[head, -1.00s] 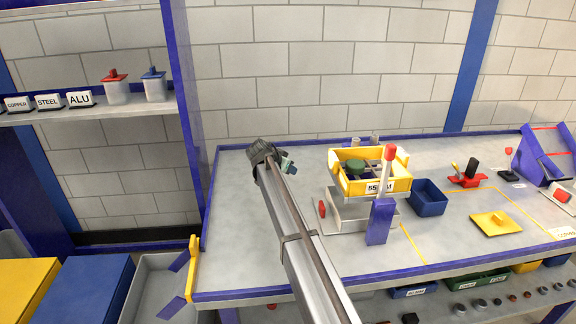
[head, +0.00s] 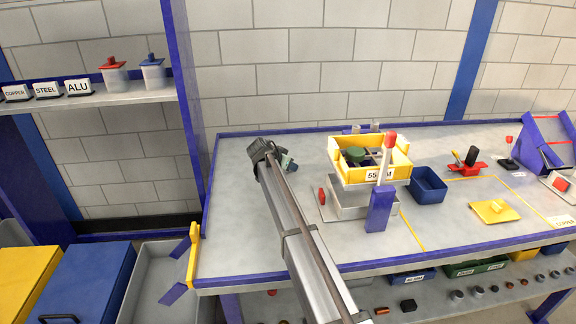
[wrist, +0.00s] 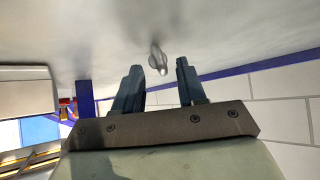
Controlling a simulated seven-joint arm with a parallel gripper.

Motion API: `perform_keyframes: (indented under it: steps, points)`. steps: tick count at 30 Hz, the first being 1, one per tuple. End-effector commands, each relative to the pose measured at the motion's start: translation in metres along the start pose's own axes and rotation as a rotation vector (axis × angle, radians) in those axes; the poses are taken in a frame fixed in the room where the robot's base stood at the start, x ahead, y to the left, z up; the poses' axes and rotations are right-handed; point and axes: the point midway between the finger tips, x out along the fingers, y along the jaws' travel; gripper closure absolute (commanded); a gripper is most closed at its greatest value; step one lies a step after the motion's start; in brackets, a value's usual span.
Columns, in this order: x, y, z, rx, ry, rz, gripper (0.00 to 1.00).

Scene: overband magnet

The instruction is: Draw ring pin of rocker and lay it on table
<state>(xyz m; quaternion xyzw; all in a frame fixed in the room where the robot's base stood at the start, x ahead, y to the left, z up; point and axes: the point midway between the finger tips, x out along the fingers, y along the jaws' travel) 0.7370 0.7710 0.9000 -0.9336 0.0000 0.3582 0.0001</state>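My gripper (head: 286,162) is over the left part of the table, left of the yellow crate. In the wrist view its two dark fingers (wrist: 160,85) stand apart. A small silvery, rounded, pin-like piece (wrist: 158,58) shows beyond the fingertips, against the grey table top. I cannot tell whether it is the ring pin, or whether it touches the table. A lever with a red knob (head: 390,137) rises above a blue post (head: 380,210) in front of the yellow crate. I cannot tell surely whether this is the rocker; no ring pin is clearly seen in it.
A blue bin (head: 428,191) and a yellow plate (head: 493,211) lie to the right. The table (head: 240,215) is clear left of my arm.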

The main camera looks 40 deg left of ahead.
Motion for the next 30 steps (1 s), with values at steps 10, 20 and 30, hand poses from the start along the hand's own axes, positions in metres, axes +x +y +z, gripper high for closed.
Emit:
perform_keyframes:
  steps: [10,20,30]
  points:
    - [0.000,0.000,0.000,0.000,0.000,0.000,0.41]
    - [-0.021,0.001,0.001,0.000,0.000,-0.001,0.41]
    - [-0.087,0.001,0.001,0.000,0.001,-0.002,0.41]
